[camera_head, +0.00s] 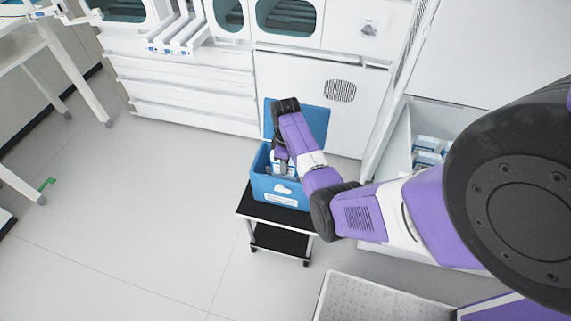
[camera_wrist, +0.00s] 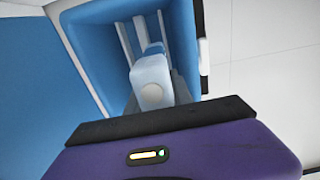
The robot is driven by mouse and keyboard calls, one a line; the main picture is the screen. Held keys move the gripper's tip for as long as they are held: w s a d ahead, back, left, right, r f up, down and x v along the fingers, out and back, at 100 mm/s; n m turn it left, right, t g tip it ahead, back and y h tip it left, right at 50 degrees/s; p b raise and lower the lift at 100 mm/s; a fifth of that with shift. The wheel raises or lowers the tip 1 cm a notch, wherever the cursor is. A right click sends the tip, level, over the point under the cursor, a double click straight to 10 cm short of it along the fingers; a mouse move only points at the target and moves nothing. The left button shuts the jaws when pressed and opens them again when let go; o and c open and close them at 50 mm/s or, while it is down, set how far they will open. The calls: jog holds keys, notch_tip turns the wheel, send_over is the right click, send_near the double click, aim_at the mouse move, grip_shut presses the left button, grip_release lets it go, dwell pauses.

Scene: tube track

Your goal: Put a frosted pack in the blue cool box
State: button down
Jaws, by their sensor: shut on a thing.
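The blue cool box (camera_head: 280,190) stands on a small black-topped stand, its blue lid (camera_head: 313,122) raised at the back. In the wrist view the box's blue inner wall (camera_wrist: 100,60) surrounds a pale interior with upright ribs. My gripper (camera_head: 281,168) points down at the box's opening. It is shut on a frosted pack (camera_wrist: 151,82), a pale blue-white block with a round spot, seen against the box's inside. I cannot tell whether the pack touches the box floor.
The stand (camera_head: 255,213) has a lower black shelf. An open white drawer or bin (camera_head: 395,150) with pale blue-white packs is at right. White cabinets (camera_head: 190,85) stand behind. A grey-topped surface (camera_head: 370,300) is at front.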

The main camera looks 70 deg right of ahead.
jog(key=shift+f+b, duration=1.1)
jog(key=shift+f, duration=0.6)
jog(key=shift+f+b, duration=0.9)
jog(key=shift+f, duration=0.35)
jog(key=shift+f+b, duration=1.05)
jog(key=shift+f, duration=0.35)
jog(key=shift+f, duration=0.1)
jog(key=shift+f, duration=0.3)
jog(key=c, duration=1)
grip_release()
jog(key=shift+c, duration=0.2)
